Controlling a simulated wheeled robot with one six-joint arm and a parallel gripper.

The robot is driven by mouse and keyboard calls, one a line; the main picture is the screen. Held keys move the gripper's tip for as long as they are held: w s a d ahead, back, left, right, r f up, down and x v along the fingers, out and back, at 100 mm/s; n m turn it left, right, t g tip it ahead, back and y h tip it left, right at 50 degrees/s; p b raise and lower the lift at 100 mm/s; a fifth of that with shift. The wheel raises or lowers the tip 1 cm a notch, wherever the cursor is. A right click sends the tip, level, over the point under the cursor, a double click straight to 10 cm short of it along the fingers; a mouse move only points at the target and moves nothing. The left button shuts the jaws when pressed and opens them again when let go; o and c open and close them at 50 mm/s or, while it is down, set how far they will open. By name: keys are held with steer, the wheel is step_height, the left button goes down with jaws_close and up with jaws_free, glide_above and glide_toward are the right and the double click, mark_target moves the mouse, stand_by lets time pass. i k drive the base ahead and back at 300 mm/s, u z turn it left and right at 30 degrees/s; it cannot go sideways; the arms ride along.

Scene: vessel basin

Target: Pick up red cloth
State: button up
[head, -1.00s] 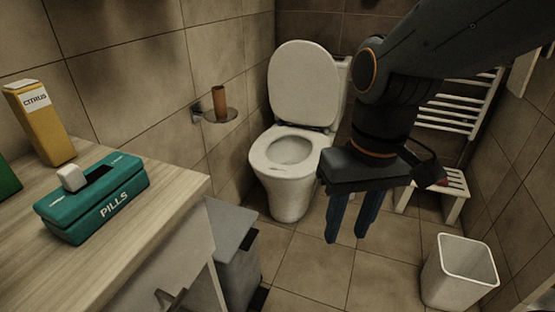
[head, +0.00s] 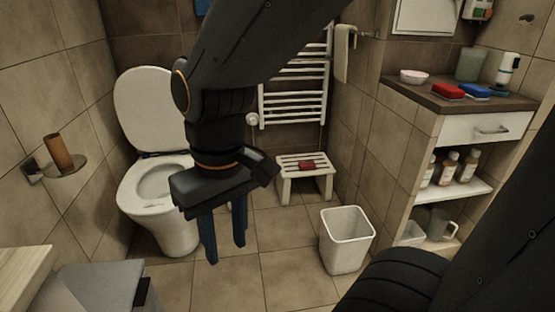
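Two red items are in view, and I cannot tell for sure which is the cloth. A small dark-red item (head: 306,165) lies on the white slatted stool (head: 291,173) under the towel radiator. A brighter red item (head: 447,91) lies on the dark counter (head: 425,95) at the right, beside a blue one (head: 475,90). My gripper (head: 224,240) points down in front of the toilet, left of and nearer than the stool. Its two blue fingers are apart with nothing seen between them. It is far from both red items.
A white bin (head: 346,240) stands on the floor in front of the stool. The toilet (head: 158,192) is behind my gripper, with its lid up. A grey bin (head: 95,287) is at lower left. Bottles (head: 449,167) stand on the shelf at right.

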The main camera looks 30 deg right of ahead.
mark_target(309, 165)
steer(key=z, duration=0.85)
steer(key=i, duration=1.3)
steer(key=z, duration=0.15)
